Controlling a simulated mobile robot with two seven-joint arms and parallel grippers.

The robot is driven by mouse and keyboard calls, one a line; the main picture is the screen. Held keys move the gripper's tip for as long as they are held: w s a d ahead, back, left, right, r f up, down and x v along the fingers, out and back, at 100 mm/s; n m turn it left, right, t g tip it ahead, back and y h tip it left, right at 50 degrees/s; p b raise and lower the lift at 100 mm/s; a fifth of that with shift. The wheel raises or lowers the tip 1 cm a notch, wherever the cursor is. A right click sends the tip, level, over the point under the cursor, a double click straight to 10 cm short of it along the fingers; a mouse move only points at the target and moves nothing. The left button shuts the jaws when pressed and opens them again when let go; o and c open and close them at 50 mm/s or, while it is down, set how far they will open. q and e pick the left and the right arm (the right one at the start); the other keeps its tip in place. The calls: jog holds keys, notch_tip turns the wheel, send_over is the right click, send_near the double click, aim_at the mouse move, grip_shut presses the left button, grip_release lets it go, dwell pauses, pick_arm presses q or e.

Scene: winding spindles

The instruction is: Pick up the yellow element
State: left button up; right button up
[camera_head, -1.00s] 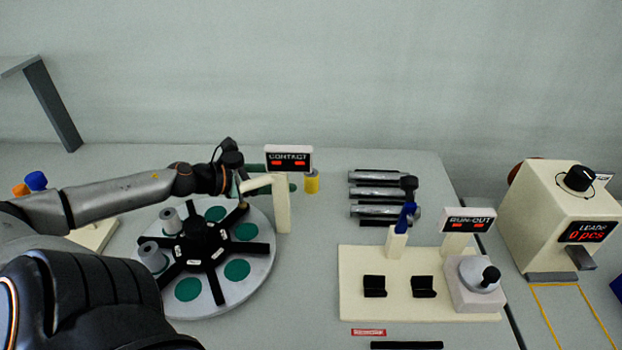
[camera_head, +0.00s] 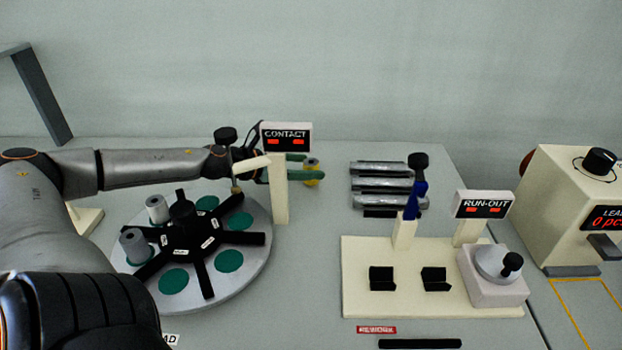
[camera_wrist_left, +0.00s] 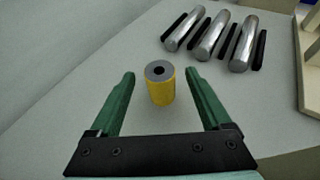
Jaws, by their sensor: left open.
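The yellow element (camera_wrist_left: 161,90) is a short upright cylinder with a grey top and a dark central hole. In the left wrist view it stands on the table between and slightly beyond the green fingers of my left gripper (camera_wrist_left: 162,88), which is open. In the head view the yellow element (camera_head: 312,172) shows behind the contact post, partly covered by the green fingers of my left gripper (camera_head: 306,166). I see a gap beside the element in the wrist view, with no clear contact. My right gripper is not in view.
The cream contact post (camera_head: 280,190) stands just in front of my left gripper. A round turntable (camera_head: 255,265) with two grey spools is at the left. Several metal cylinders (camera_head: 385,168) lie right of the element. The run-out fixture (camera_head: 355,300) is at front right.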

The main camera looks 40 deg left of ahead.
pick_arm(q)
jog(key=shift+c, duration=0.3)
grip_shut()
dwell(0.4)
